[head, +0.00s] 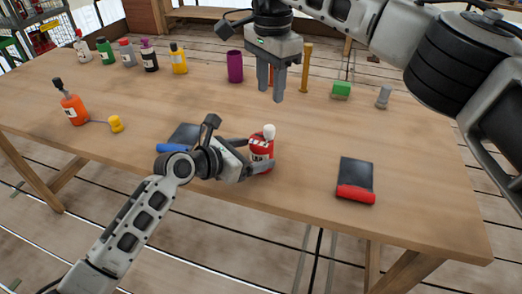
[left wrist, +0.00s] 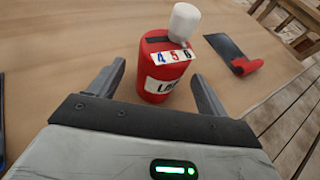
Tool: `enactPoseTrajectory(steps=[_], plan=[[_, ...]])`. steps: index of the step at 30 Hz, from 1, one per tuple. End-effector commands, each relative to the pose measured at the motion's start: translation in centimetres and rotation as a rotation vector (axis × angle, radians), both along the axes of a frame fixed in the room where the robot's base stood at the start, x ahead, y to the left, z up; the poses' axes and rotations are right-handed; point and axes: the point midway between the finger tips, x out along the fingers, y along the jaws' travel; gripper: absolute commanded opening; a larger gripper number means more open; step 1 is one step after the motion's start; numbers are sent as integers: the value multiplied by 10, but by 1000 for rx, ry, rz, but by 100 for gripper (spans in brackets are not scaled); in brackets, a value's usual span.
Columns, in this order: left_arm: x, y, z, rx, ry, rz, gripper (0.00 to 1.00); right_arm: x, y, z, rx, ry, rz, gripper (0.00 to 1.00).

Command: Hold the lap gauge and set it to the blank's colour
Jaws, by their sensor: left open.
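A red canister (head: 261,148) with a white knob, which looks like the lap gauge, stands upright near the table's front edge. In the left wrist view the canister (left wrist: 165,67) shows a dark slot, a strip reading 4 5 6 and a partly visible label starting "L". My left gripper (head: 259,155) is open, its fingers on either side of the canister's lower part with gaps to it. My right gripper (head: 271,88) hangs empty above the table's back half, its fingers apart. A green block (head: 341,90) sits at the back right; I cannot tell whether it is the blank.
Several bottles line the back left, including a yellow one (head: 178,59). An orange bottle (head: 73,106) and a yellow knob (head: 116,124) are at left. A purple cup (head: 235,67) stands behind. A dark plate with a red handle (head: 356,194) lies front right.

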Motion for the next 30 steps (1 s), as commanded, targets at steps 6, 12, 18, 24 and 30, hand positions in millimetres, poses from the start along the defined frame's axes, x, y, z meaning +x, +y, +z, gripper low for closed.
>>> enactPoseTrajectory(steps=[6, 12, 18, 24, 30], plan=[[17, -19, -10, 1, -1, 0, 77, 0, 0, 0, 0, 0, 0, 36], [21, -25, -13, 1, -1, 0, 77, 0, 0, 0, 0, 0, 0, 36], [21, -25, -13, 1, -1, 0, 77, 0, 0, 0, 0, 0, 0, 36], [21, -25, -13, 1, -1, 0, 27, 0, 0, 0, 0, 0, 0, 36], [21, -24, -14, 1, 0, 0, 26, -4, 5, -3, 27, 22, -2, 45]])
